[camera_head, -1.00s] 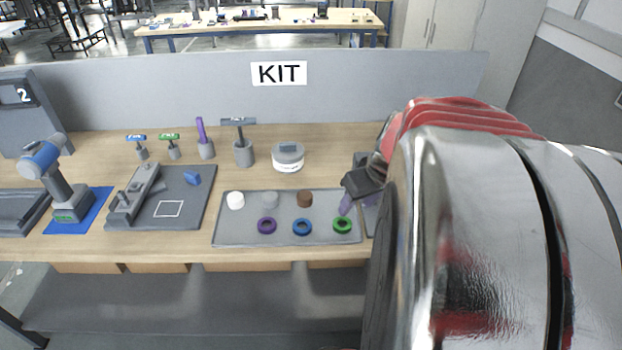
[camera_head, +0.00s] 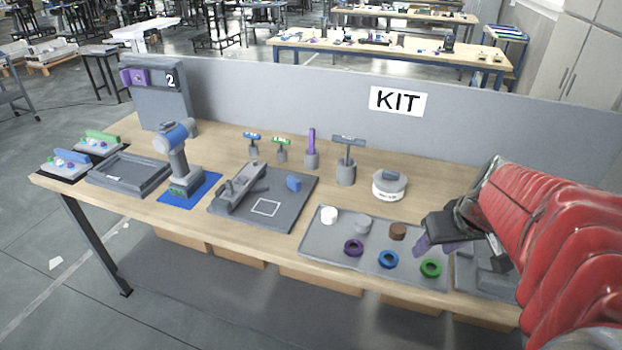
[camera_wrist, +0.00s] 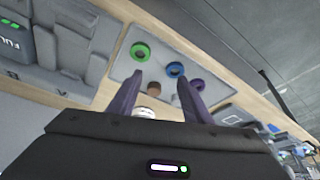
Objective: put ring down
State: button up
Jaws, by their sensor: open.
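Three rings lie on the front part of a grey tray (camera_head: 322,243): a purple ring (camera_head: 353,248), a blue ring (camera_head: 388,259) and a green ring (camera_head: 430,267). In the wrist view the green ring (camera_wrist: 140,51), blue ring (camera_wrist: 175,69) and purple ring (camera_wrist: 197,85) also show on the tray. My gripper (camera_head: 424,247) is above the tray's right part, near the brown cap and the green ring. Its purple fingers (camera_wrist: 157,98) are apart, with no ring held between them.
White (camera_head: 329,215), grey (camera_head: 363,223) and brown (camera_head: 397,231) caps stand along the tray's back. A round white container (camera_head: 389,186) stands behind it. A grey fixture board (camera_head: 291,213) is to the left. A grey block-like fixture (camera_head: 478,268) is at the right.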

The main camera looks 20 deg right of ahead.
jog(key=s+a+r+n, duration=0.1)
jog(key=s+a+r, duration=0.1)
jog(key=a, duration=0.9)
jog(key=s+a+r+n+t, duration=0.1)
jog(key=s+a+r, duration=0.2)
jog(key=a, duration=0.8)
jog(key=shift+a+r+y, duration=0.15)
jog(key=shift+r+y, duration=0.05)
jog(key=shift+y, duration=0.2)
